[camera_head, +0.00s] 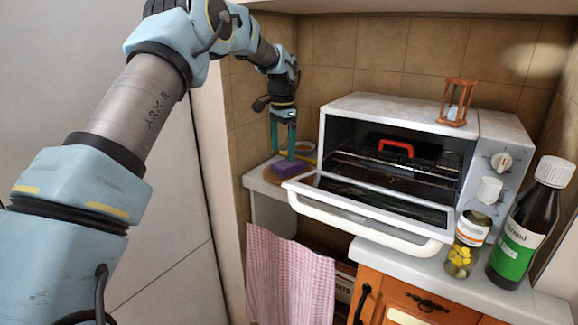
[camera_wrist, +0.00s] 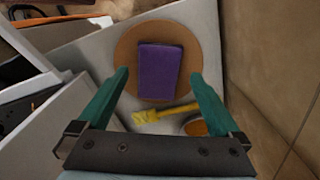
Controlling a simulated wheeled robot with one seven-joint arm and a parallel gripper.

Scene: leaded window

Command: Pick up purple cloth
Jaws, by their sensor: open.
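The purple cloth (camera_head: 289,168) is a small folded block lying on a round brown board (camera_head: 270,176), on the counter left of the toaster oven. In the wrist view the purple cloth (camera_wrist: 159,70) lies on the round board (camera_wrist: 203,50), ahead of the fingertips. My gripper (camera_head: 283,150) has teal fingers pointing down over the board. In the wrist view my gripper (camera_wrist: 160,74) is open and empty, with one finger toward each side of the cloth. I cannot tell the exact height of the fingertips above it.
The toaster oven (camera_head: 352,105) has its door (camera_head: 370,210) open beside the board. A yellow item (camera_wrist: 165,113) and a round orange-filled dish (camera_wrist: 197,127) lie near the board. The tiled wall (camera_head: 255,110) is close behind. Bottles (camera_head: 520,235) stand at the far right.

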